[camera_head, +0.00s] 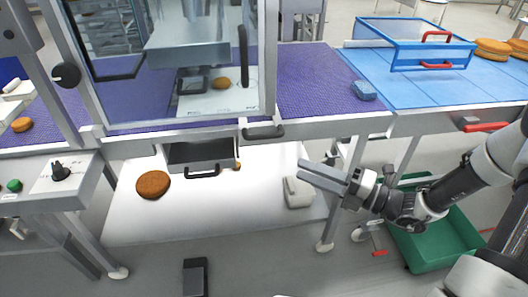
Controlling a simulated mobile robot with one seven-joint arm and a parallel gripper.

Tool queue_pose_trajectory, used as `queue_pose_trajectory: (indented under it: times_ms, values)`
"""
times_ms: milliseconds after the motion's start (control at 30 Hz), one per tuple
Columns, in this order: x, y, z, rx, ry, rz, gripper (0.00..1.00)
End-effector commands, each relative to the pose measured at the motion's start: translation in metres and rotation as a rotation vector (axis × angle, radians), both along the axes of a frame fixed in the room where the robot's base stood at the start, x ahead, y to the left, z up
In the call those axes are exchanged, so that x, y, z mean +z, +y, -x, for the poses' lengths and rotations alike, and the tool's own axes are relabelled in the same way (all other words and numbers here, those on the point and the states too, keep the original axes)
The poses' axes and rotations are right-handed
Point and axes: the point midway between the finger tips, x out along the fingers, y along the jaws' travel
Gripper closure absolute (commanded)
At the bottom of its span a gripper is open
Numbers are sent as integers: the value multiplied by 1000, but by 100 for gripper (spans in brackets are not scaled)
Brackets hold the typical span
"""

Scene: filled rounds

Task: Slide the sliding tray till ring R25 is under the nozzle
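My gripper (302,170) is at the right of centre, in front of the belt frame, its fingers pointing left. The two fingers lie close together, and I cannot tell whether they are open; nothing shows between them. A white plate (205,103) with a brown round (221,83) on it lies behind the clear guard. A dark tray-like part with a black handle (203,172) sits below the belt frame. I cannot tell which part is the sliding tray. No ring label R25 is readable. The nozzle cannot be made out; a grey housing (187,45) hangs above the plate.
A purple belt (318,80) runs behind the frame. A brown round (153,185) and a pale block (298,192) lie on the white lower shelf (225,215). A blue-framed guard (430,55) stands right, above a green crate (440,245). A control box (45,180) stands left.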

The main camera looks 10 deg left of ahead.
Motion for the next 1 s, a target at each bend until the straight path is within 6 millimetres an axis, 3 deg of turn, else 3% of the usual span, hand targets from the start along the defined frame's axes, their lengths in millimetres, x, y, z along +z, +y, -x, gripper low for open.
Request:
queue_pose_trajectory:
  times_ms: [100,267,1000]
  values:
    - [1,-20,-11,-102,16,-86,68]
    - [6,-19,-18,-131,18,-111,68]
    - [22,110,-81,-126,18,-105,68]
